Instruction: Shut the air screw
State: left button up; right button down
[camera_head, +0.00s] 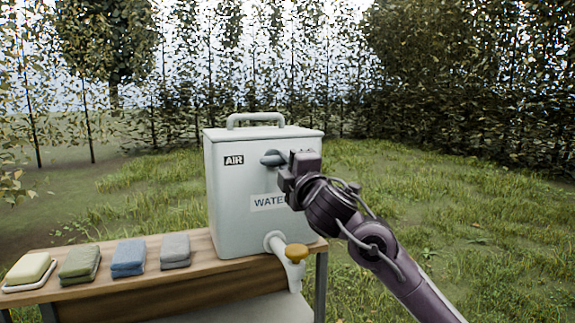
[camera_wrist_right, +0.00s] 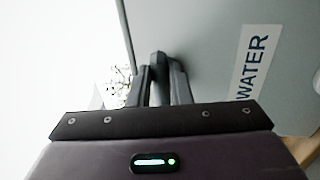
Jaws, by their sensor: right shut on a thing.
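The grey water container (camera_head: 230,210) stands upright on the wooden bench, with an AIR label (camera_head: 233,160) near its top and a WATER label (camera_head: 268,203) lower down. The air screw (camera_head: 271,158) is a grey knob on the front, right of the AIR label. My right gripper (camera_head: 287,168) is at the screw, shut on it, and hides part of it. My left gripper is in no view.
A tap with a yellow knob (camera_head: 296,252) sticks out low on the container, below my right arm. Grass is open to the right.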

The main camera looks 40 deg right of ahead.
jog(key=shift+f, duration=0.1)
jog(key=c, duration=1.3)
grip_release()
jog(key=shift+s+a+f, duration=0.1)
jog(key=shift+s+f, duration=0.05)
jog(key=shift+s, duration=0.3)
jog(key=b+v, duration=0.1)
jog(key=v, duration=0.6)
jog(key=shift+b, duration=0.4)
jog(key=shift+w, duration=0.1)
